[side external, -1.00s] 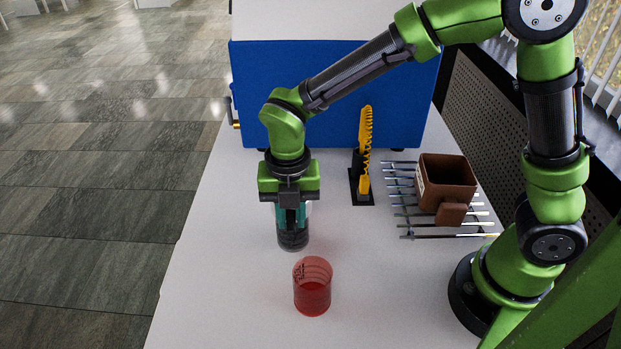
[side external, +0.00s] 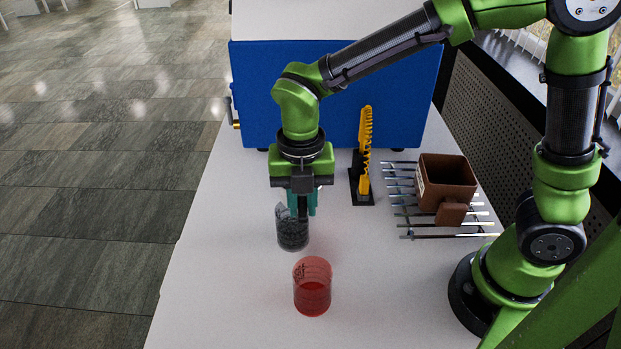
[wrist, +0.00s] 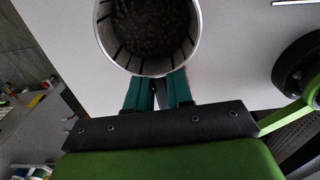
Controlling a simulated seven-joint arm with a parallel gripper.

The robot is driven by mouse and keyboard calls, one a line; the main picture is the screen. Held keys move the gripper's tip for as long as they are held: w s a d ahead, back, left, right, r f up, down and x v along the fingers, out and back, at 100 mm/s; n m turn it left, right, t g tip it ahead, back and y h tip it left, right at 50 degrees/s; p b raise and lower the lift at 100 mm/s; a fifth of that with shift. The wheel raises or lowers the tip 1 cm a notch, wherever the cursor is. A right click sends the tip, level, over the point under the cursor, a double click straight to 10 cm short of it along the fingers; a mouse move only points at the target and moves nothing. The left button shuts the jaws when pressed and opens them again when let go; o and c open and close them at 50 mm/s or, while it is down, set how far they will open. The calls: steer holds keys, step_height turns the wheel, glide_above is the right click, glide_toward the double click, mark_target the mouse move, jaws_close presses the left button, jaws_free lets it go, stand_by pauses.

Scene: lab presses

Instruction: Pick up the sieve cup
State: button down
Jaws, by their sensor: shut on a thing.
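My gripper (side external: 304,211) points down at the cup's right side in the side view. Its teal fingers are shut on a narrow dark part at the cup's side, seen between them in the wrist view (wrist: 159,96). Exactly how that part joins the cup is hidden.
A red translucent beaker (side external: 312,291) stands just in front of the cup. A yellow toothed piece on a black base (side external: 362,186) and a brown box (side external: 446,181) on a metal rack (side external: 409,236) stand right. A blue machine (side external: 330,110) is behind. The table's left is clear.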

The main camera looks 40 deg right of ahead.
steer(key=s+d+r, duration=0.1)
steer(key=s+d, duration=0.5)
steer(key=s, duration=0.5)
steer(key=w+d+r+m, duration=0.2)
steer(key=w+d+m, duration=0.3)
steer(key=m, duration=0.8)
steer(key=w+d+r+m, duration=0.2)
steer(key=w+d+m, duration=0.4)
steer(key=w+m, duration=0.4)
steer(key=shift+w+d+r+m, duration=0.25)
steer(key=shift+r+m, duration=0.05)
steer(key=shift+m, duration=2)
